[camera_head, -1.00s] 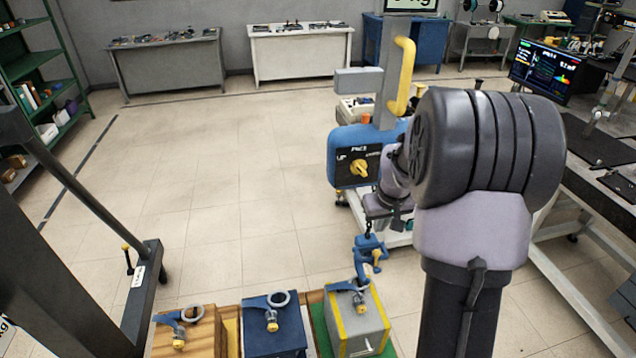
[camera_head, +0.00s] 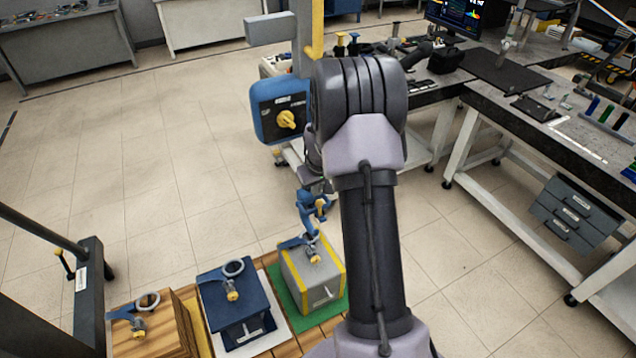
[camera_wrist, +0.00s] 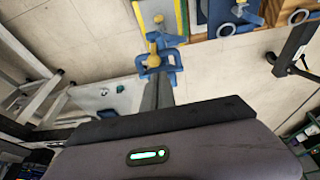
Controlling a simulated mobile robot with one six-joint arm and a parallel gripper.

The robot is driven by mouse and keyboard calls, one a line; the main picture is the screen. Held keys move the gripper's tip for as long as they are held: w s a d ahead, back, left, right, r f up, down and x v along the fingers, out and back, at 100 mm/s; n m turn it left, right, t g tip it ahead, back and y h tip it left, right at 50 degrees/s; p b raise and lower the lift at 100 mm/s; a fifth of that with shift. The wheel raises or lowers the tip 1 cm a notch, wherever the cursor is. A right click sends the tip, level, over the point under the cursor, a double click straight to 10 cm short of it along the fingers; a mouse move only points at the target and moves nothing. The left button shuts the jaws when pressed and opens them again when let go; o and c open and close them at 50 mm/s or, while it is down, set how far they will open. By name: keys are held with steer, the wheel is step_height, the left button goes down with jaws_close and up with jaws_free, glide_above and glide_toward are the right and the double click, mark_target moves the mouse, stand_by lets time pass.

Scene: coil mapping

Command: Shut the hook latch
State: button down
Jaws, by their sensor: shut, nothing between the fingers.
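The blue hook (camera_head: 305,212) hangs under the hoist, above the grey box with yellow edges (camera_head: 312,282). A yellow latch piece (camera_head: 320,204) shows on its right side; whether it closes the hook's mouth I cannot tell. A blue fitting with a yellow pin (camera_head: 313,250) stands on the box, right below the hook. In the wrist view the hook (camera_wrist: 172,62) and its yellow part (camera_wrist: 153,48) lie just beyond my gripper (camera_wrist: 158,88), which is shut and empty. Contact is unclear. In the head view my arm hides most of the gripper.
A blue box (camera_head: 238,308) and a wooden box (camera_head: 150,328), each with a blue ring fitting, stand to the left. The blue hoist control box (camera_head: 283,108) with a yellow knob is above. A workbench (camera_head: 560,125) stands at right. The floor at left is open.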

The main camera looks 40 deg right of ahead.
mark_target(319, 204)
steer(key=shift+d+f+b, duration=0.2)
steer(key=shift+f, duration=0.75)
steer(key=shift+d+f+b, duration=0.15)
steer(key=shift+d+f, duration=0.05)
steer(key=shift+f, duration=0.7)
steer(key=shift+s+a+f+b, duration=0.1)
steer(key=shift+s+f+b, duration=0.25)
steer(key=shift+s+b, duration=0.15)
